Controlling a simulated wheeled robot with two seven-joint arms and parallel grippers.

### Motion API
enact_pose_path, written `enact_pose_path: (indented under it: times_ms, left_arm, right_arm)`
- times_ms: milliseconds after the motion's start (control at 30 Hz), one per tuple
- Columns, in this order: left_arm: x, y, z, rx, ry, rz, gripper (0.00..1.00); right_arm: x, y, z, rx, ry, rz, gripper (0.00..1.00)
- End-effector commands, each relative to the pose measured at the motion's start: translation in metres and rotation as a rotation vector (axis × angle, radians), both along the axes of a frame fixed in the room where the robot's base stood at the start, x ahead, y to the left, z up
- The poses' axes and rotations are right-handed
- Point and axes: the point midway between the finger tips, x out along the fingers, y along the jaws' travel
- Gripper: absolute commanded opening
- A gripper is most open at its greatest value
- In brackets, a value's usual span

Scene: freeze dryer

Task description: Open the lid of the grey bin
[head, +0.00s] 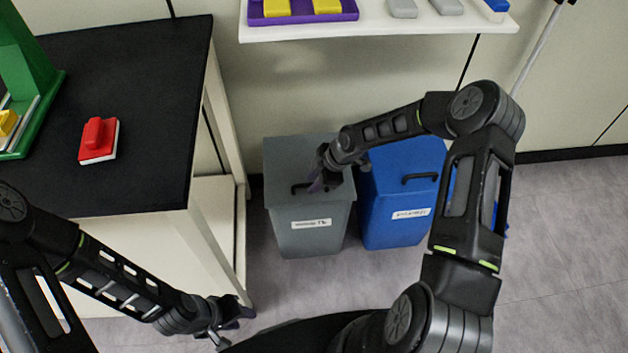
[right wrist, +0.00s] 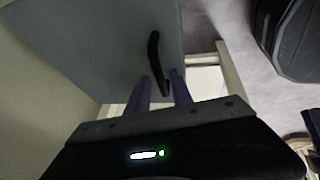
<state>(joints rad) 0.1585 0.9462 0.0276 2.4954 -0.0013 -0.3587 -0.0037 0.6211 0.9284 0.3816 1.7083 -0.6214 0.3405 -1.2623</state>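The grey bin (head: 310,240) stands on the floor beside the table, with a white label on its front. Its flat lid (head: 290,150) is down and carries a dark curved handle (head: 298,188). My right gripper (head: 320,184) is above the lid at the handle's right end. In the right wrist view, my right gripper (right wrist: 160,88) has its two purple fingers apart, and the near end of the handle (right wrist: 154,55) lies between or just beyond the tips. Contact cannot be told. My left gripper (head: 228,322) is low, away from the bin; its opening is unclear.
A blue bin (head: 395,225) stands close to the right of the grey one. A black-topped table (head: 150,90) with a red-and-white block (head: 98,138) is to the left. A white shelf (head: 380,25) hangs above the bins. Floor (head: 560,250) at right is clear.

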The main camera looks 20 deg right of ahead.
Motion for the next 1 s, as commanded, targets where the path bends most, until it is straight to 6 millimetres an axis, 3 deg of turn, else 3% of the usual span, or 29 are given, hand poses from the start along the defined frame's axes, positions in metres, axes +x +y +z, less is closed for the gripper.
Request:
enact_pose_path:
  times_ms: [300,1000]
  left_arm:
    - [0.0,0.0,0.0,0.0,0.0,0.0,0.36]
    - [0.0,0.0,0.0,0.0,0.0,0.0,0.36]
  right_arm:
    - [-0.0002,0.0,0.0001,0.0,0.0,0.0,0.0]
    - [-0.0004,0.0001,0.0,0.0,0.001,0.0,0.0]
